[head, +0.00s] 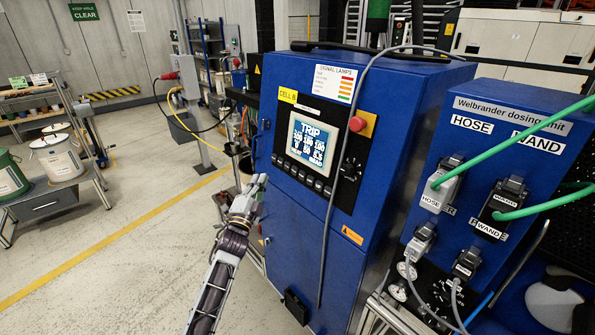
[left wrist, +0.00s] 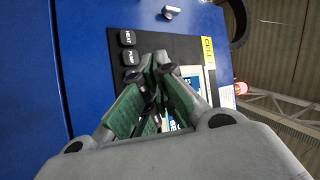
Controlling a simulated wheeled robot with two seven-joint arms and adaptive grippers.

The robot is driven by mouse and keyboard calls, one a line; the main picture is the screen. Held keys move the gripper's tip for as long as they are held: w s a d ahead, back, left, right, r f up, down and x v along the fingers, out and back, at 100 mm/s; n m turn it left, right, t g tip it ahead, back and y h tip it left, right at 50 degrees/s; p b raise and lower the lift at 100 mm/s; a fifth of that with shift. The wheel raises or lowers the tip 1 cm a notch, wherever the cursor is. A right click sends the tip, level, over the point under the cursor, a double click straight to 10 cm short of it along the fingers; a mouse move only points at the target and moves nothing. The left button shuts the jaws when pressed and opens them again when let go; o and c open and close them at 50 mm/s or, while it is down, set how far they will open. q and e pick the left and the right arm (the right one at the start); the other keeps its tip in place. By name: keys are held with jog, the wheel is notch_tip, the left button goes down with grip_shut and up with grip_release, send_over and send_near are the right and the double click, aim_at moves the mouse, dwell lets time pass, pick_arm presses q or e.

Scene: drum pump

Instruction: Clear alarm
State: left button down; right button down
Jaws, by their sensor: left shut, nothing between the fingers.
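The blue control cabinet (head: 320,225) stands in the middle of the head view. Its lit screen (head: 311,142) reads TRIP above rows of figures. A row of dark buttons (head: 302,175) runs under the screen. A red stop button on yellow (head: 359,124) is right of the screen. Contact cannot be told. My right gripper is out of view.
A blue dosing unit (head: 505,150) with HOSE and WAND plugs stands at the right; green hoses cross in front. A grey cable (head: 335,170) hangs down the cabinet's front. Drums (head: 57,160) sit on a cart at the left. The floor between is open.

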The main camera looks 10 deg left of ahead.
aim_at(295, 171)
pick_arm(q)
jog(key=m, duration=0.3)
jog(key=d+r+m+h, duration=0.1)
jog(key=shift+s+r+t, duration=0.1)
jog(key=shift+s+t, duration=0.2)
jog(key=shift+s, duration=0.05)
jog(key=shift+a, duration=0.1)
jog(key=shift+w, duration=0.1)
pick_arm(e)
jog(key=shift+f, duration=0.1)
